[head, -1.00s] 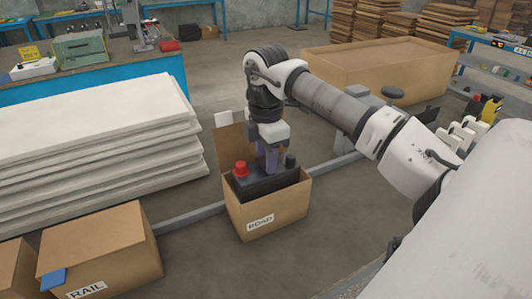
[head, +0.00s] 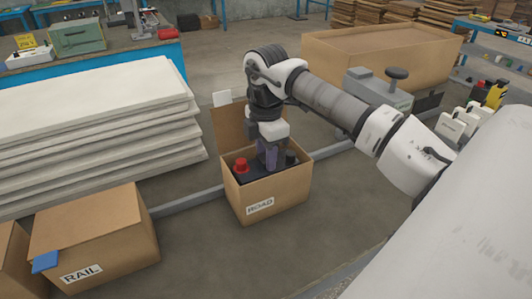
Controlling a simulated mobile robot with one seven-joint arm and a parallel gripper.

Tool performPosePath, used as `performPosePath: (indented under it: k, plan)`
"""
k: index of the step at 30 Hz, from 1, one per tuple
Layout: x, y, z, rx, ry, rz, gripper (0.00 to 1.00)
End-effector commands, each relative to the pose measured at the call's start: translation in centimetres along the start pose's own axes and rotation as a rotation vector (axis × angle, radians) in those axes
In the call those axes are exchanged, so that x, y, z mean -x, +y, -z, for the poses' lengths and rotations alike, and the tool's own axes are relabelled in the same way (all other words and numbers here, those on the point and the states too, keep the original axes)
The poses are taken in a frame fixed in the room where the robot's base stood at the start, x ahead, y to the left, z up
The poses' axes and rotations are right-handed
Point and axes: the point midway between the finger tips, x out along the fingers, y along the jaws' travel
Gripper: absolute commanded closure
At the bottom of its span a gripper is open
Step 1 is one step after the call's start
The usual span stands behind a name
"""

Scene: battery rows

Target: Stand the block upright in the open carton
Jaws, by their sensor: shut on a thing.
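The open carton (head: 289,196), labelled ROAD, stands on the floor in the middle of the head view with a flap raised at its back. The dark block (head: 257,171) is inside it, with a red cap (head: 240,165) at the left and a black post (head: 291,157) at the right. The block's top is upright and lies below the carton's rim. My gripper (head: 270,160) reaches down into the carton and is shut on the block. The carton's walls hide the block's lower part, so I cannot tell whether it touches the bottom.
A closed carton (head: 100,240) labelled RAIL stands at the lower left. A stack of white sheets (head: 90,140) lies behind it. A large open box (head: 385,55) stands at the back right. A grey rail (head: 190,200) runs behind the cartons. Bare floor lies in front.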

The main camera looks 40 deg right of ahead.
Motion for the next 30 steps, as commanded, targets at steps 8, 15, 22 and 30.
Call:
performPosePath:
  k: [8,15,22,30]
  plan:
    - [-0.2,0.0,0.0,0.000,0.000,0.000,0.58]
    - [-0.2,0.0,0.0,0.000,0.000,0.000,0.46]
    - [0.3,0.0,0.0,0.000,0.000,0.000,0.46]
    - [4.4,0.1,0.0,0.000,-0.004,-0.002,0.46]
